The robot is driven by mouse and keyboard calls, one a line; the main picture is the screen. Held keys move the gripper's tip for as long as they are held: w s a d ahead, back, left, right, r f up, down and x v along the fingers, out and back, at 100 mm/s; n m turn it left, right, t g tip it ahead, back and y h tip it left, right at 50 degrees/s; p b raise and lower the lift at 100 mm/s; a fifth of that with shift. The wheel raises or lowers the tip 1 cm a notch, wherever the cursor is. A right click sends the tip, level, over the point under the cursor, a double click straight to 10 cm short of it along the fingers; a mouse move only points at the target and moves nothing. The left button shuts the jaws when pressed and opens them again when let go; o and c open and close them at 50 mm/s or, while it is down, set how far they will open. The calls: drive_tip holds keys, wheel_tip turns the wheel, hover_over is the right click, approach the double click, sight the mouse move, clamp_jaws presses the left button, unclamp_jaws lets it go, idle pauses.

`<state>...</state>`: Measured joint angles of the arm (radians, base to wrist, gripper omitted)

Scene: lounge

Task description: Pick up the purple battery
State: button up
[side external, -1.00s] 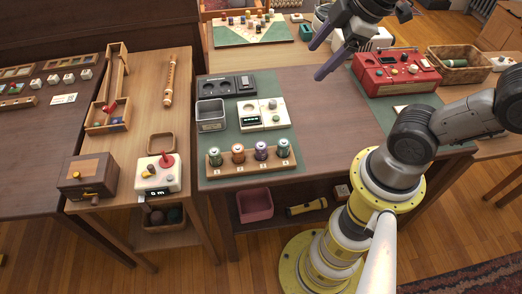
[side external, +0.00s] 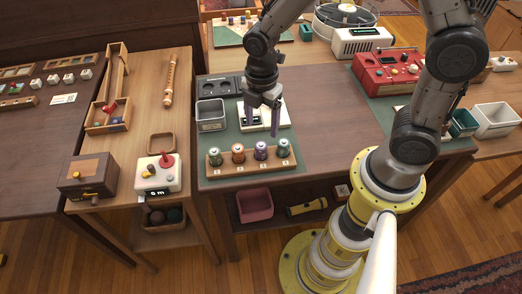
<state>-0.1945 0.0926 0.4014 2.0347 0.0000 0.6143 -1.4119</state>
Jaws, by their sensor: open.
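The purple battery (side external: 261,151) stands upright in a wooden rack (side external: 248,166), third from the left. A green battery (side external: 215,155) and an orange battery (side external: 238,153) stand to its left, and another green battery (side external: 283,148) to its right. My gripper (side external: 261,130) points down just above and behind the rack, near the purple battery. Its two fingers are apart and nothing shows between them. How far the fingertips are from the battery is hard to tell.
A grey metal bin (side external: 211,117) stands behind the rack on a green mat. A white device (side external: 277,108) is partly hidden behind my gripper. A red radio (side external: 396,72) stands at the back right. The middle of the table (side external: 325,115) is clear.

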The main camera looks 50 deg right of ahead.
sight(261, 145)
drive_tip(key=f, duration=0.8)
drive_tip(key=shift+a+f, duration=0.25)
drive_tip(key=shift+f, duration=0.15)
clamp_jaws()
